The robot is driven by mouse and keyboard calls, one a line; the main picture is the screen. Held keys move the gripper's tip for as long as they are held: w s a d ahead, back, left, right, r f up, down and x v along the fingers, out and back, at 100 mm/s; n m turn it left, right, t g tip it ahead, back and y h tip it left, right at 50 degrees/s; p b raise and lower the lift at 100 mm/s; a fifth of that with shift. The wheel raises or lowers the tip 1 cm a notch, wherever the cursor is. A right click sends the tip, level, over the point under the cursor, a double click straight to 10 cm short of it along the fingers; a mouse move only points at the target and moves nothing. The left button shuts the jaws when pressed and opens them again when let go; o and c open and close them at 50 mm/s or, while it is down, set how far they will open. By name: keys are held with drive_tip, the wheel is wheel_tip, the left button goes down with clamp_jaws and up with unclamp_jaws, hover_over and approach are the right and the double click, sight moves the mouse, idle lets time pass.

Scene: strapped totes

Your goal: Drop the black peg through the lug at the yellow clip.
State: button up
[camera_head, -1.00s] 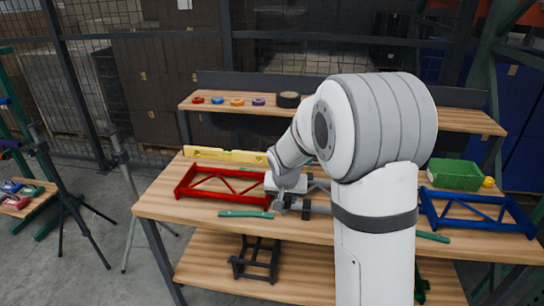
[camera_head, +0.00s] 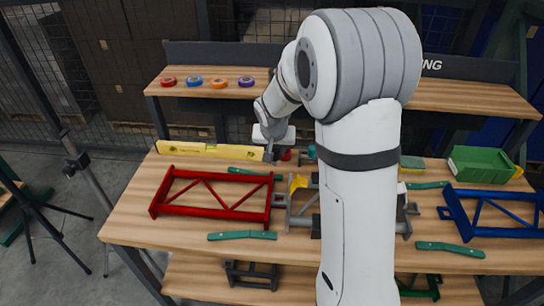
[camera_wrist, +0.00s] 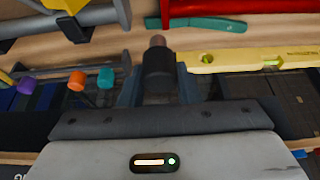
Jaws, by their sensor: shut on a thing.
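My gripper (camera_wrist: 158,88) is shut on the black peg (camera_wrist: 158,62), whose brownish tip sticks out beyond the fingers in the wrist view. In the head view my gripper (camera_head: 271,150) is above the back of the bench, near the right end of the yellow level. The yellow clip (camera_head: 298,183) stands on the grey frame (camera_head: 300,221), right of the red frame. The clip also shows at the top left edge of the wrist view (camera_wrist: 65,4). The peg is apart from the clip. The lug's hole cannot be made out; my arm hides part of the grey frame.
The red frame (camera_head: 212,206) lies left and the blue frame (camera_head: 490,217) right. The yellow level (camera_head: 205,150) and green straps (camera_head: 242,236) lie around them. A green bin (camera_head: 483,163) stands at the back right. Tape rolls (camera_head: 219,84) sit on the raised shelf.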

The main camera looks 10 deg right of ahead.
drive_tip(key=shift+a+r, duration=0.1)
drive_tip(key=shift+s+d+f+n+y+b, duration=0.3)
drive_tip(key=shift+s+d+n+b, duration=0.15)
drive_tip(key=shift+n, duration=0.35)
drive_tip(key=s+n+b, duration=0.1)
drive_tip(key=n, duration=0.1)
drive_tip(key=n+g+y+b, duration=0.3)
drive_tip(key=n+y+b, duration=0.2)
drive_tip(key=n, duration=0.9)
hover_over(273, 197)
drive_tip(key=d, duration=0.1)
drive_tip(key=shift+s+d+f+b, duration=0.1)
drive_tip(key=shift+s+f+b, duration=0.05)
drive_tip(key=shift+f+b, duration=1.95)
drive_tip(key=shift+s+d+f+b, duration=0.15)
drive_tip(key=shift+f+b, duration=1.35)
drive_tip(key=shift+f, duration=1.1)
drive_tip(key=shift+a, duration=0.1)
